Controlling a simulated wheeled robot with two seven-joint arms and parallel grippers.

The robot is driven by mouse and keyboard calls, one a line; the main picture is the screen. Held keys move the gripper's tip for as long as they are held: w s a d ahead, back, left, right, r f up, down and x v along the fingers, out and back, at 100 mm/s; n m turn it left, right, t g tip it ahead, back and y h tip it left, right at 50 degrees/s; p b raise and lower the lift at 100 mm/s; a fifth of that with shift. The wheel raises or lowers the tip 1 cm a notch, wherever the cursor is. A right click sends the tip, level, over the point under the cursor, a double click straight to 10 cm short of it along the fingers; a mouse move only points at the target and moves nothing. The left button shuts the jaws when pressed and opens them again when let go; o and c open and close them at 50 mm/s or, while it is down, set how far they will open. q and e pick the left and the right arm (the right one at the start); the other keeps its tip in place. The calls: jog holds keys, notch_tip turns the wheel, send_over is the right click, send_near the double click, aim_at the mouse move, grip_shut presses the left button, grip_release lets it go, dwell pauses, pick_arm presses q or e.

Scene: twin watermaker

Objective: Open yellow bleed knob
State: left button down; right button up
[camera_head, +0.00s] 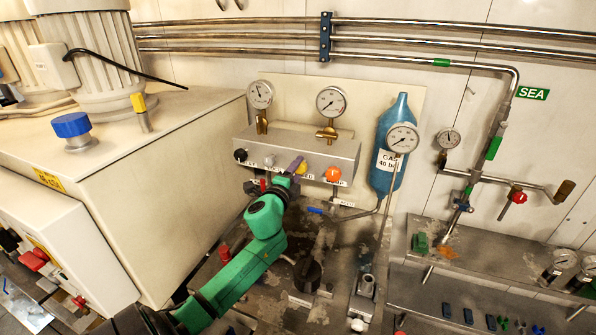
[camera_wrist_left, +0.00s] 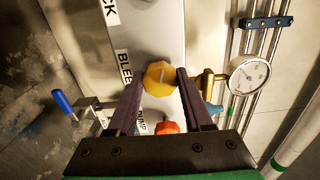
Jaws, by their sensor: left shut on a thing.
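The yellow bleed knob (camera_wrist_left: 160,78) sits on the light panel beside the partly covered label "BLEED" in the left wrist view. A pale line marks its face. My left gripper (camera_wrist_left: 161,84) has its two dark fingers on either side of the knob and is shut on it. In the head view my left gripper (camera_head: 296,164) reaches up to the front of the manifold block (camera_head: 342,150), and its fingers mostly hide the knob there. My right gripper is not in view.
An orange knob (camera_head: 333,174) is close to the right of my gripper, with a grey knob (camera_head: 268,160) and a black knob (camera_head: 240,155) to the left. Gauges (camera_head: 331,101) stand above the block. A blue gas bottle (camera_head: 397,110) is to the right.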

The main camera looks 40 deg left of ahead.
pick_arm(q)
jog(key=shift+f+n, duration=0.15)
jog(key=shift+n, duration=1.35)
jog(key=shift+c, duration=1.5)
grip_release()
jog(key=shift+s, duration=0.1)
jog(key=shift+a, duration=0.1)
jog(key=b+v, duration=0.3)
jog(key=v, duration=1.1)
jog(key=shift+s, duration=0.3)
